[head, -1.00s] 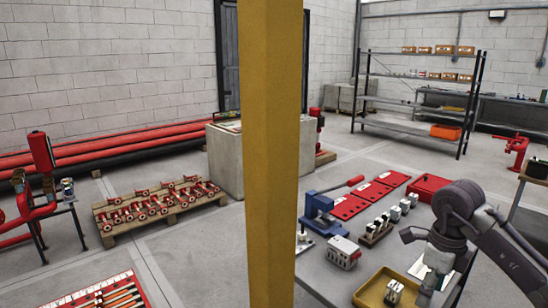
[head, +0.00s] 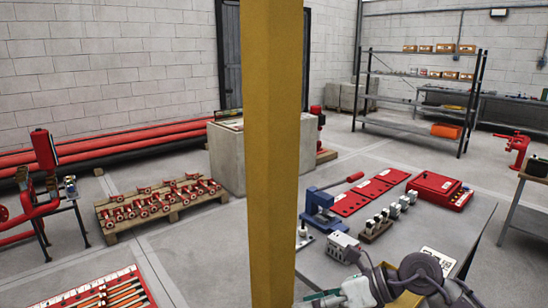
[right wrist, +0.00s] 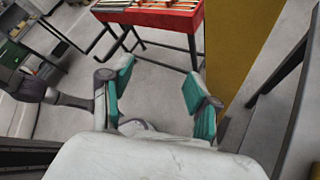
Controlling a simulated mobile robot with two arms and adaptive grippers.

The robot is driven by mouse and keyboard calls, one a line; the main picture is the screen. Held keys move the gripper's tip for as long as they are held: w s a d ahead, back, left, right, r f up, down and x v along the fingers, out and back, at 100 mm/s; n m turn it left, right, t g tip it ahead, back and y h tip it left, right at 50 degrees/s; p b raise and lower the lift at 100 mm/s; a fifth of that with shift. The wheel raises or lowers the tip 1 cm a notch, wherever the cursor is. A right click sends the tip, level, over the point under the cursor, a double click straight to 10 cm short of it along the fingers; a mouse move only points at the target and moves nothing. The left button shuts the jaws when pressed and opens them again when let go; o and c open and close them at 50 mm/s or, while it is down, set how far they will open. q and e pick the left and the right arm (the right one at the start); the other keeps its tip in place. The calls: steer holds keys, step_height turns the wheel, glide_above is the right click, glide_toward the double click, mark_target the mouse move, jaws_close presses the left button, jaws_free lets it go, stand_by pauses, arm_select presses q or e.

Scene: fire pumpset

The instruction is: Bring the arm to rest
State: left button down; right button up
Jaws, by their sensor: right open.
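My right arm comes in at the bottom right of the head view, low over the front of the grey workbench (head: 481,238). Its gripper (head: 322,299) is at the bottom edge, left of the bench items, and is partly cut off. In the right wrist view the gripper (right wrist: 158,95) has its two teal-padded fingers wide apart. Nothing is between them but a view of grey floor. My left gripper is not in view.
A yellow column (head: 270,150) stands close in front, and also at the right of the wrist view (right wrist: 240,45). A red table (right wrist: 155,14) is beyond the fingers. A blue press (head: 318,205), relay blocks (head: 376,224) and a red case (head: 438,190) are on the bench.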

steer(key=s+a+r+m+t+y, duration=0.2)
steer(key=a+r+m+t+y, duration=0.15)
steer(key=a+r+y, duration=0.2)
steer(key=w+d+r+m+t+h, duration=0.25)
steer(key=d+r+m+t, duration=0.35)
steer(key=m+t, duration=0.75)
steer(key=s+d+f+m+g+h, duration=0.1)
steer(key=d+f+m+h, duration=0.5)
steer(key=f+m+h, duration=0.3)
steer(key=s+d+f+m+g+h, duration=0.1)
steer(key=d+f+m+g+h, duration=0.1)
steer(key=d+f+m+h, duration=0.75)
steer(key=s+a+f+m+g+y, duration=0.15)
steer(key=s+f+m+g, duration=0.25)
steer(key=s+f+g, duration=0.55)
steer(key=s+a+f+m+g+y, duration=0.15)
steer(key=s+f+m+g, duration=0.35)
steer(key=s, duration=0.9)
step_height(320, 180, down, 26)
steer(key=s+n, duration=0.1)
steer(key=n, duration=0.1)
steer(key=s+d+f, duration=0.1)
steer(key=s+f, duration=0.7)
steer(key=s+d+f, duration=0.2)
steer(key=s+f, duration=0.5)
steer(key=s, duration=0.1)
steer(key=shift+s+d+f+p, duration=0.25)
steer(key=shift+s+f+p, duration=0.05)
steer(key=shift+f+p, duration=0.1)
